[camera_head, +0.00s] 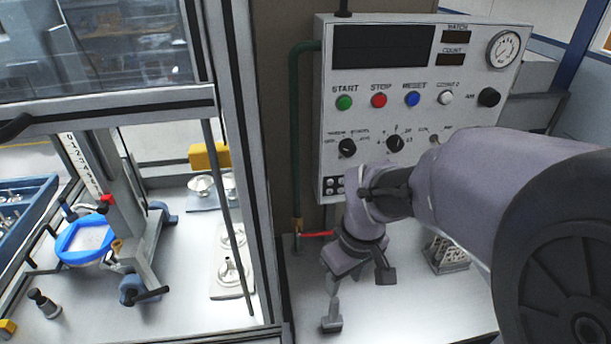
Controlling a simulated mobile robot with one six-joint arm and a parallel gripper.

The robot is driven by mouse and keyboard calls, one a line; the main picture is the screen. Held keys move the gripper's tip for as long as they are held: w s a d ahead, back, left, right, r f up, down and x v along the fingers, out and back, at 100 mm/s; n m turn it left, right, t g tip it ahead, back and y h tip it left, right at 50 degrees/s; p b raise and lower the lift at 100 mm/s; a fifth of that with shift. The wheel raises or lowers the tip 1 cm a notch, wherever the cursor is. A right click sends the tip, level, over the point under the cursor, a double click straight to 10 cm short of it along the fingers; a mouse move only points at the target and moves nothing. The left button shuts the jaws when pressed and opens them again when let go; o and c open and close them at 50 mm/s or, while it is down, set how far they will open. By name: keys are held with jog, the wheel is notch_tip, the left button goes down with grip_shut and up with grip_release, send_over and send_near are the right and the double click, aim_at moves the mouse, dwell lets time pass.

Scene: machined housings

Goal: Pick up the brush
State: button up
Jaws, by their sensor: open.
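My gripper (358,292) hangs below my arm over the white bench top, in front of the control panel. Its two fingers are spread apart with nothing between them. I cannot make out a brush with certainty. A small dark upright piece (43,304) stands at the far lower left, inside the framed enclosure, but it is too small to identify. It is well apart from my gripper. My arm hides part of the bench on the right.
A control panel (370,110) with coloured buttons and a gauge stands behind my gripper. A slotted metal block (446,254) sits to its right. A red-handled valve (318,234) is close behind. The enclosure's frame post (262,190) rises on the left. Bench space (420,312) is clear in front.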

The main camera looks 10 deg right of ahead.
aim_at(333, 306)
jog(key=f+b, duration=0.1)
jog(key=f, duration=0.2)
jog(key=f+b, duration=0.1)
jog(key=f, duration=0.2)
jog(key=w+a+f+b, duration=0.1)
jog(key=f, duration=0.3)
jog(key=f+b, duration=0.1)
jog(key=f, duration=0.1)
jog(key=w+f+b, duration=0.1)
jog(key=f, duration=0.1)
jog(key=shift+w+f, duration=0.15)
jog(key=shift+f, duration=0.25)
jog(key=shift+r, duration=0.1)
grip_shut()
